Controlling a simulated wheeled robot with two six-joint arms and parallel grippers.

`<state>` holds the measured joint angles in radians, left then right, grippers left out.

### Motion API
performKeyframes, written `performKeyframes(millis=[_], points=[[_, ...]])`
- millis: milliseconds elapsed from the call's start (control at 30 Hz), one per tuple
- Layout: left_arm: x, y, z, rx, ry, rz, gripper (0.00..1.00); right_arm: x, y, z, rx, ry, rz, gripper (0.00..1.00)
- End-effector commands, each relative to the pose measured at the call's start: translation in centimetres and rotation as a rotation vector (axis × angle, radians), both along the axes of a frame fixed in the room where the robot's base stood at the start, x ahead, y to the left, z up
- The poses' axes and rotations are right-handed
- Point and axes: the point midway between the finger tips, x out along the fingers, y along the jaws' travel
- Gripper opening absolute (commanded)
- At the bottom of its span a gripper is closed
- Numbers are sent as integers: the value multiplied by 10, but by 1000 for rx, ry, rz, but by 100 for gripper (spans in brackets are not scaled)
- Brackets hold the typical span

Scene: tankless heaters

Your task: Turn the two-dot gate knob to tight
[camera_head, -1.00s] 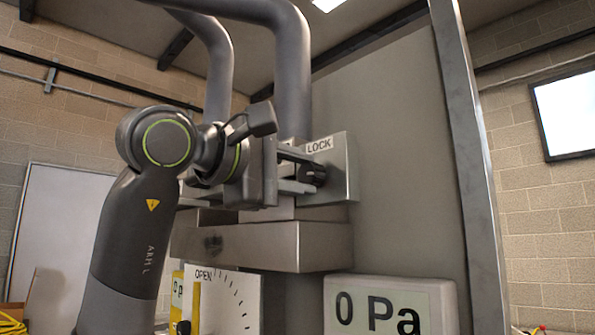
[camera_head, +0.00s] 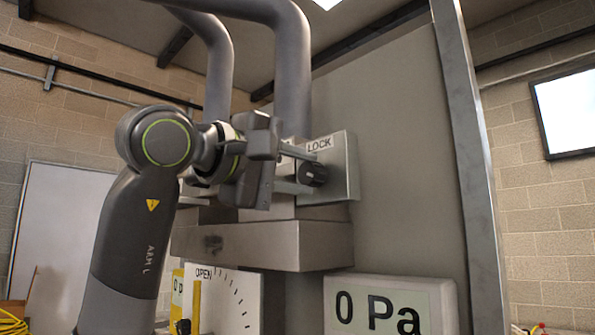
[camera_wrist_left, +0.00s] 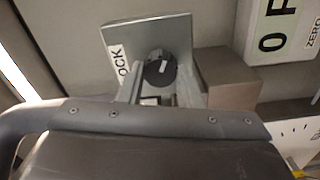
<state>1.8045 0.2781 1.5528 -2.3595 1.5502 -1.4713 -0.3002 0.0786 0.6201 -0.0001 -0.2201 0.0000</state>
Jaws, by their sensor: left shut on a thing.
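A black round knob (camera_head: 313,174) sits on a grey metal block (camera_head: 345,165) labelled LOCK. My left gripper (camera_head: 306,172) reaches it from the left, one finger above and one below, shut on the knob. In the left wrist view the knob (camera_wrist_left: 160,71) shows a pale mark on its face and lies between the two fingers (camera_wrist_left: 161,84). I cannot make out any dots or the word tight. My right gripper is not in view.
Below are a metal ledge (camera_head: 290,245), a dial plate marked OPEN (camera_head: 235,300) and a display reading 0 Pa (camera_head: 380,310). Thick grey pipes (camera_head: 292,70) rise behind the gripper. A metal post (camera_head: 465,150) stands to the right.

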Motion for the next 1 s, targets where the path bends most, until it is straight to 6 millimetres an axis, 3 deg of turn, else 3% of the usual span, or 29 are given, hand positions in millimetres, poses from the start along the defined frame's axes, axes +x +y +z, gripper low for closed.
performKeyframes(millis=[67,100,267,733,1000], points=[[0,-1,-2,4,5,-3,8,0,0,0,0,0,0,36],[0,-1,-2,3,6,-3,34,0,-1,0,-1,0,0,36],[0,0,-2,2,5,-2,53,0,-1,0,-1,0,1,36],[-3,3,-1,0,1,1,53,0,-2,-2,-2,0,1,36],[-36,38,-3,-1,-4,4,53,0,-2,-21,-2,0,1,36]])
